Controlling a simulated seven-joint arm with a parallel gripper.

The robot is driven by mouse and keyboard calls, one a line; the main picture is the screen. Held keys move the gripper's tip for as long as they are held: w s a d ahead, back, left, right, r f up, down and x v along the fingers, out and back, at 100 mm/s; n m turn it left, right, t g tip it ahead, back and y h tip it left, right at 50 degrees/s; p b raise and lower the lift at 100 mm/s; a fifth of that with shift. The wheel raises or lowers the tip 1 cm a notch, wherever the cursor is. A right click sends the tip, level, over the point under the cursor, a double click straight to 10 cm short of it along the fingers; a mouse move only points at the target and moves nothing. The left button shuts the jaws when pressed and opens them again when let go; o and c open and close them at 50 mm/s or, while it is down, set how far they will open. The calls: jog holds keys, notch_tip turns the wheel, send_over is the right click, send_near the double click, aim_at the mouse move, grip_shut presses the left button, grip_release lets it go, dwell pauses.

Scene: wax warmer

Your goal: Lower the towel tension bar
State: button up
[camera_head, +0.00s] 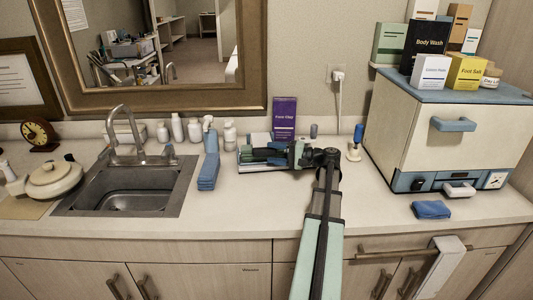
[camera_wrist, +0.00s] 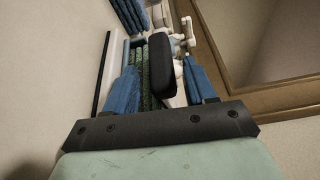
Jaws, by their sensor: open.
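My gripper (camera_head: 262,155) reaches left over a low, light-coloured holder (camera_head: 262,168) at the back of the counter and hides much of it. In the wrist view my open gripper (camera_wrist: 159,66) has blue fingers on either side of a rounded black bar (camera_wrist: 163,70). The bar looks like the towel tension bar, though I cannot be sure. Green ribbed towels (camera_wrist: 145,90) lie behind it, with a pale side wall of the holder at left. I cannot tell whether either finger touches the bar.
A purple box (camera_head: 284,115) stands behind the holder. Folded blue towels (camera_head: 209,171) and white bottles (camera_head: 194,130) are to its left, then the sink (camera_head: 125,188). A blue-handled brush (camera_head: 356,142) and a large cabinet warmer (camera_head: 450,130) are to the right. The front counter is mostly clear.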

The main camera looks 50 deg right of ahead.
jog(key=v, duration=0.9)
jog(key=shift+s+d, duration=0.25)
jog(key=shift+s, duration=0.1)
jog(key=shift+a, duration=0.1)
